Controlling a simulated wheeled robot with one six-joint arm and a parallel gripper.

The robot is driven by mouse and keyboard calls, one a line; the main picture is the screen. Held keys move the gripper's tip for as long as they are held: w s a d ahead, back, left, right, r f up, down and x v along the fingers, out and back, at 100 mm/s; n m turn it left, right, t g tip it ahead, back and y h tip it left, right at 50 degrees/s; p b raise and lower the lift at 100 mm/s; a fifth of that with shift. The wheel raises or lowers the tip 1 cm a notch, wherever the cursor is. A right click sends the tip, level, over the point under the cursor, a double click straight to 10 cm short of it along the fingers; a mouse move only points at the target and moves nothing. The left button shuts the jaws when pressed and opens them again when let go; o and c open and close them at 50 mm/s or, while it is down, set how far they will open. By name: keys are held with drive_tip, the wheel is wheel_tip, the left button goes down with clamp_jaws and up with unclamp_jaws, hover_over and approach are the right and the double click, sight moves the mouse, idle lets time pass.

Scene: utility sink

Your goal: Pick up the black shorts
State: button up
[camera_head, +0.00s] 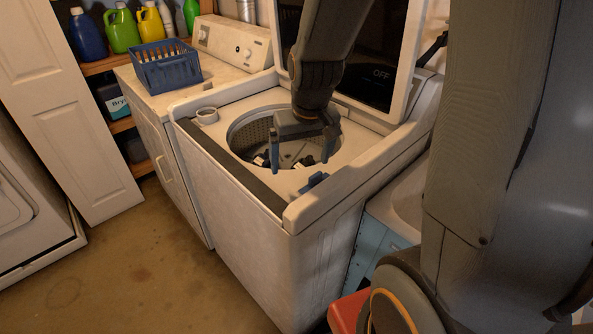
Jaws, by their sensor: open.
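My gripper (301,158) points down into the round opening of the top-loading washer (222,165). Its two blue-tipped fingers are apart, with no cloth visibly held between them. Small dark patches with white parts (304,162) show low in the drum, between and beside the fingers. I cannot tell for sure whether these are the black shorts, as the fingers and the drum rim hide part of the drum. No whole pair of shorts is visible. I cannot tell whether the fingertips touch anything.
The raised washer lid (375,85) stands behind my arm. A blue basket (166,66) sits on the neighbouring machine. The floor (150,270) at front left is clear.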

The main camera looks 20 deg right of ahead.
sight(304, 163)
drive_tip(key=shift+o, duration=0.6)
drive_tip(key=shift+m+t+h, duration=0.3)
drive_tip(key=shift+m+t, duration=0.3)
drive_tip(key=shift+t, duration=0.2)
drive_tip(key=w+d+f+b, duration=0.2)
drive_tip(key=w+d+f, duration=0.1)
drive_tip(key=w+f, duration=0.2)
drive_tip(key=w+d+f+b, duration=0.3)
drive_tip(key=w+f, duration=0.3)
drive_tip(key=w, duration=0.3)
drive_tip(key=w+d+f+b, duration=0.3)
drive_tip(key=w+d+f, duration=0.2)
drive_tip(key=w, duration=0.2)
drive_tip(key=shift+f, duration=0.25)
drive_tip(key=shift+w+p+x, duration=0.1)
drive_tip(key=shift+p+x, duration=0.25)
drive_tip(key=shift+x, duration=1.6)
drive_tip(key=shift+w+p+x, duration=0.15)
drive_tip(key=shift+p+x, duration=0.15)
drive_tip(key=shift+x, duration=1.65)
drive_tip(key=shift+r, duration=0.15)
drive_tip(key=c, duration=1.2)
